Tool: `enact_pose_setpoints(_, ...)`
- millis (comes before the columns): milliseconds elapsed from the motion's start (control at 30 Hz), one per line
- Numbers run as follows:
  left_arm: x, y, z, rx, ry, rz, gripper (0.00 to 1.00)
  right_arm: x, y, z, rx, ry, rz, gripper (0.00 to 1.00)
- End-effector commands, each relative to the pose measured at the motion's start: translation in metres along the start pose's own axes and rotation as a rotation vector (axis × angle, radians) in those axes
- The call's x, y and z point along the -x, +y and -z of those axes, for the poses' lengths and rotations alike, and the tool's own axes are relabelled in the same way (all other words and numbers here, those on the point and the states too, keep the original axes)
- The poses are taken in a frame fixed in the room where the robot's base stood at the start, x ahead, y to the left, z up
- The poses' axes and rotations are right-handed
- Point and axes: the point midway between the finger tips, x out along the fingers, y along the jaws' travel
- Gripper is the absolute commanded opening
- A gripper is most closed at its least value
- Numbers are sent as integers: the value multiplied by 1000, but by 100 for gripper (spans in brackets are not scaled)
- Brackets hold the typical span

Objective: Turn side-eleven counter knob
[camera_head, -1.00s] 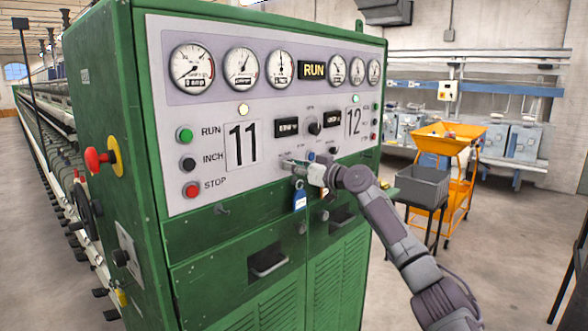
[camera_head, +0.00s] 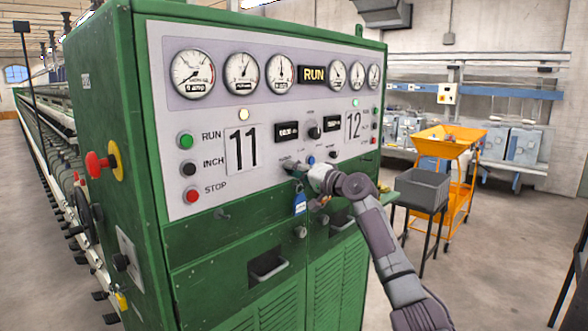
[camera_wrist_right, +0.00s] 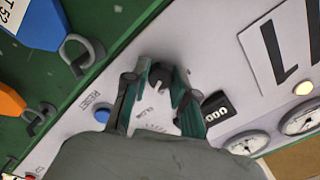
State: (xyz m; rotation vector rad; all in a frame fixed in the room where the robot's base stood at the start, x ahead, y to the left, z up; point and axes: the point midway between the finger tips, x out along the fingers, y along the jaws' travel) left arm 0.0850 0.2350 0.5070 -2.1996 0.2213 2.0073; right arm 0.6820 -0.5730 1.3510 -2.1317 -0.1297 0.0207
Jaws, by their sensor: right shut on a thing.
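The green machine cabinet carries a pale control panel with a large number 11 (camera_head: 242,148) on its left part. My right gripper (camera_head: 290,166) is at the panel, below and right of the 11. In the right wrist view its two fingers (camera_wrist_right: 158,88) are closed around a small black knob (camera_wrist_right: 161,72), with a printed dial scale beside it. My left gripper is not in view.
A blue reset button (camera_wrist_right: 102,115) is close to one finger. A blue tag (camera_head: 299,203) hangs just under the gripper. A red knob on a yellow plate (camera_head: 115,158) juts from the cabinet's left side. A grey bin (camera_head: 424,188) and orange cart (camera_head: 452,138) stand right.

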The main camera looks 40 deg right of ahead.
Motion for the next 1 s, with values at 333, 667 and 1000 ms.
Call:
enact_pose_setpoints(333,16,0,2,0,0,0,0,0,-1,1,-271,12,-2,0)
enact_pose_setpoints(667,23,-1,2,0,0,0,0,0,0,0,-399,18,-2,0)
enact_pose_setpoints(1000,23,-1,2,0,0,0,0,0,0,0,-424,19,-2,0)
